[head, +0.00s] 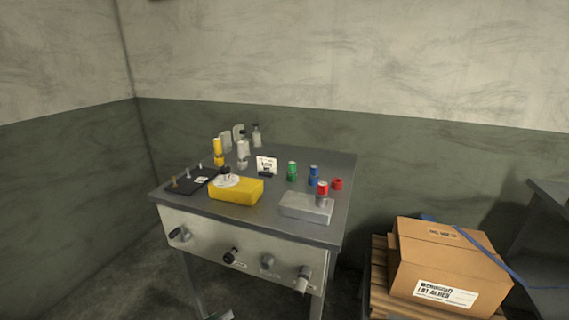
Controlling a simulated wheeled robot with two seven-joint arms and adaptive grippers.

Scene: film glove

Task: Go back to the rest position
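Neither of my grippers shows in the head view. A grey metal workbench (262,220) stands at the middle. On it are a yellow block (238,193) with a round white piece on top at its left end, and a grey block (305,208) with a red-topped cylinder (322,190) standing on it. A green cylinder (292,170), a blue cylinder (314,174) and a small red cap (337,184) stand behind it. A black board (186,186) with small pegs lies at the left.
Several knobs (268,263) stick out from the bench front. Pale bottles (243,150), a yellow bottle (218,150) and a white card (266,164) stand at the back. A cardboard box (447,270) sits on a wooden pallet (380,290) at the right. Floor at the left is clear.

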